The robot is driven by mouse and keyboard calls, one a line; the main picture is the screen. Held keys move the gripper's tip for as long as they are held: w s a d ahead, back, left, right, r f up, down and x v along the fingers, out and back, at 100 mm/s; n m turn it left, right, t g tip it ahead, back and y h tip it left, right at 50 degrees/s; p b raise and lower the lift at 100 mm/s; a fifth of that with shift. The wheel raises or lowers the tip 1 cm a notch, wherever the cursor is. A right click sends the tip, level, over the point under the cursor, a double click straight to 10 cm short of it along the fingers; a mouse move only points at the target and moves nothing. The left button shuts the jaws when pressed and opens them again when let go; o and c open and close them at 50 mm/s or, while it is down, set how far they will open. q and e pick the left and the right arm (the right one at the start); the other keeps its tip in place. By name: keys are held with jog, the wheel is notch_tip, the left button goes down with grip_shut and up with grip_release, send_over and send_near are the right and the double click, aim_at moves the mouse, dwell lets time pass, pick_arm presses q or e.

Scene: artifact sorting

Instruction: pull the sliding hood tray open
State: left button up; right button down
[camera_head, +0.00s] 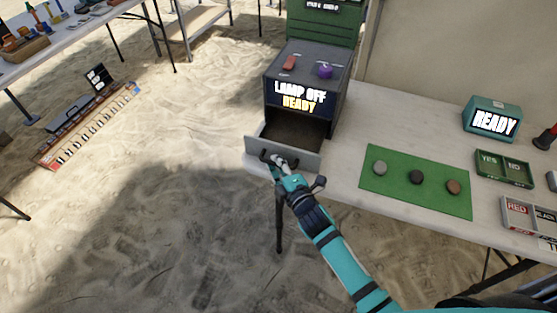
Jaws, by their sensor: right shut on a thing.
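The sliding hood tray (293,132) extends from the front of the dark hood box (340,92), which reads "LAMP OFF READY". The tray stands out toward me with its inside visible and empty. Its grey front panel (308,158) carries a dark handle at the left part. My right gripper (275,161) is at that handle, shut on it. The fingers partly hide the handle. My left gripper is not in view.
A green mat (415,205) with three stones lies on the table right of the tray. A teal "READY" box (492,119), a YES/NO tray (504,168) and a RED-labelled tray (525,213) stand farther right. Sand lies open left of the tray.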

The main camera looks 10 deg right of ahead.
jog(key=c, duration=1.4)
grip_release()
jog(key=v, duration=1.2)
jog(key=s+d+f+m+g+h, duration=0.1)
jog(key=s+f+m+g, duration=0.2)
jog(key=f, duration=0.7)
jog(key=s+d+f+m+g, duration=0.2)
jog(key=s+f, duration=0.2)
jog(key=f, duration=0.6)
jog(key=s+d+f+m+g+h, duration=0.1)
jog(key=s+f+m+g, duration=0.2)
jog(key=f, duration=0.7)
jog(key=s+d+f+m+g, duration=0.1)
jog(key=s+f+m+g, duration=0.1)
jog(key=s+f, duration=0.3)
jog(key=s+d+f+m+g+h, duration=0.1)
jog(key=s+f, duration=0.4)
jog(key=s, duration=0.8)
jog(key=s+d+f+m+g, duration=0.3)
jog(key=s+f+m, duration=0.2)
jog(key=s, duration=0.5)
jog(key=shift+f+g+p, duration=0.3)
jog(key=shift+f+g, duration=0.1)
